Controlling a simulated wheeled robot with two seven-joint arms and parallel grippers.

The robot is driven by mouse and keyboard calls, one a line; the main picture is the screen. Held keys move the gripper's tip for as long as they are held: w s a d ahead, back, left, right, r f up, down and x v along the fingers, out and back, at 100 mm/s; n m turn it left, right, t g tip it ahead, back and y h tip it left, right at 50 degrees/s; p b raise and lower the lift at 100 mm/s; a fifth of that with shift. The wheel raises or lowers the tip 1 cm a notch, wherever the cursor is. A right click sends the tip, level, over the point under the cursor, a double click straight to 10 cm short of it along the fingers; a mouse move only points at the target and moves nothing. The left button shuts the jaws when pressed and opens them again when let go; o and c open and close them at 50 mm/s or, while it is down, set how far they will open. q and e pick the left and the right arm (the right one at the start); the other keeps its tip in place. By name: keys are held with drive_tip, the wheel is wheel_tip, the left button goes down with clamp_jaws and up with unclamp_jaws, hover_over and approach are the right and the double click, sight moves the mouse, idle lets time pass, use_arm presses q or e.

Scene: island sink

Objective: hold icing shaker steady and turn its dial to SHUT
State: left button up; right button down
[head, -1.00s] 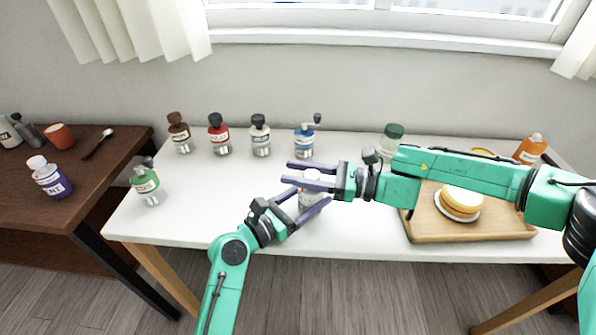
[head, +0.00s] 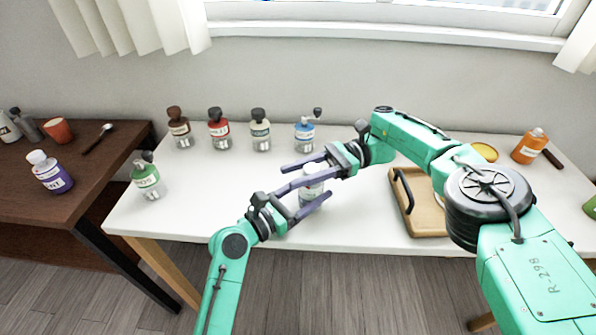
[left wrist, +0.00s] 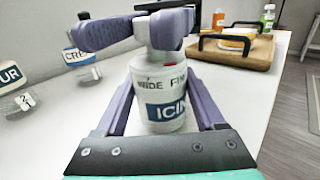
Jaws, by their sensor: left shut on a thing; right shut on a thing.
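The icing shaker (left wrist: 162,100) stands upright on the white table, a white bottle with a blue label reading "ICI…" and the words "WIDE" and "FIN…" near its top. It also shows in the head view (head: 311,190), partly hidden by the grippers. My left gripper (head: 308,202) is shut around the shaker's body, one purple finger on each side. My right gripper (head: 302,175) is shut on the dial at the shaker's top, its fingers crossing above the left ones. The dial is mostly hidden by the right fingers, so its setting cannot be read.
Several bottles stand along the back of the white table (head: 240,200), including a red-labelled one (head: 219,129) and a blue one (head: 305,132). A green bottle (head: 147,180) is at its left. A wooden tray (head: 428,226) lies right, partly behind my right arm.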

drive_tip(key=shift+s, duration=0.1)
idle(0.4)
drive_tip(key=shift+c, duration=2)
unclamp_jaws()
drive_tip(key=shift+r, duration=0.1)
wheel_tip(320, 180, up, 10)
